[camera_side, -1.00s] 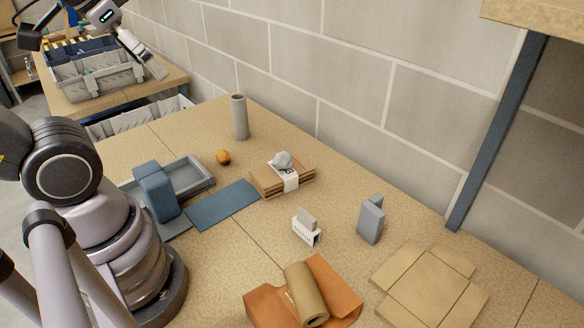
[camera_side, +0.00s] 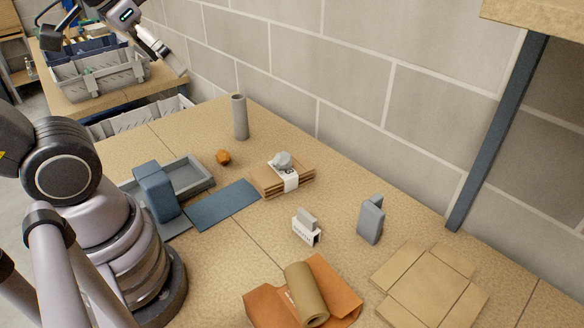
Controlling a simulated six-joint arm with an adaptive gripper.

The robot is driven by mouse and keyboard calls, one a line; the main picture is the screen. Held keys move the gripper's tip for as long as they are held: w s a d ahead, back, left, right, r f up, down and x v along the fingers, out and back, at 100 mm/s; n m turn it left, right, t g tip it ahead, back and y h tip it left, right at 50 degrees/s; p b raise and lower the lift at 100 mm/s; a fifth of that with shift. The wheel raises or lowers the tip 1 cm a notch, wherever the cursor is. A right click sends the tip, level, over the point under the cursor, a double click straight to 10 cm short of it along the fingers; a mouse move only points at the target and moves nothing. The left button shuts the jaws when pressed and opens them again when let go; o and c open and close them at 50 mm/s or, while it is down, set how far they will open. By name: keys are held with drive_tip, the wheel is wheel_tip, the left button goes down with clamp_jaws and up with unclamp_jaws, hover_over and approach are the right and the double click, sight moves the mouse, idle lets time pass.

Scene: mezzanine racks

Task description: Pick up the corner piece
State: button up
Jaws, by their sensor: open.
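A blue-grey upright piece with a stepped top (camera_side: 370,220) stands on the table right of centre; it looks like the corner piece, though I cannot be certain. Nothing touches it. My gripper (camera_side: 172,62) is high at the top left, in front of the block wall, far from this piece. It is open, with nothing seen between its fingers; the fingertips are small in this view.
Near the piece are a small white holder (camera_side: 305,230), a flat cardboard sheet (camera_side: 425,287) and an orange wrap with a tan roll (camera_side: 306,292). Farther left are a strapped cardboard stack (camera_side: 268,182), a grey tube (camera_side: 239,117), an orange lump (camera_side: 223,157) and a grey tray (camera_side: 205,175).

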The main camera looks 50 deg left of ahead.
drive_tip(key=w+d+f+n+t+h, duration=0.1)
drive_tip(key=w+d+f, duration=0.55)
drive_tip(key=w, duration=0.25)
drive_tip(key=w+d+f+t+h, duration=0.1)
drive_tip(key=w+d+f, duration=0.55)
drive_tip(key=w, duration=0.25)
drive_tip(key=t+y, duration=0.1)
drive_tip(key=t, duration=0.1)
approach(370, 213)
wheel_tip(370, 213, up, 5)
drive_tip(key=a, duration=0.1)
wheel_tip(370, 213, down, 7)
drive_tip(key=s+d+m+t, duration=0.1)
drive_tip(key=s+m+t, duration=0.1)
drive_tip(key=s+t, duration=0.1)
drive_tip(key=x, duration=1.3)
drive_tip(key=shift+w+r, duration=0.1)
drive_tip(key=shift+w, duration=0.15)
drive_tip(key=c, duration=0.9)
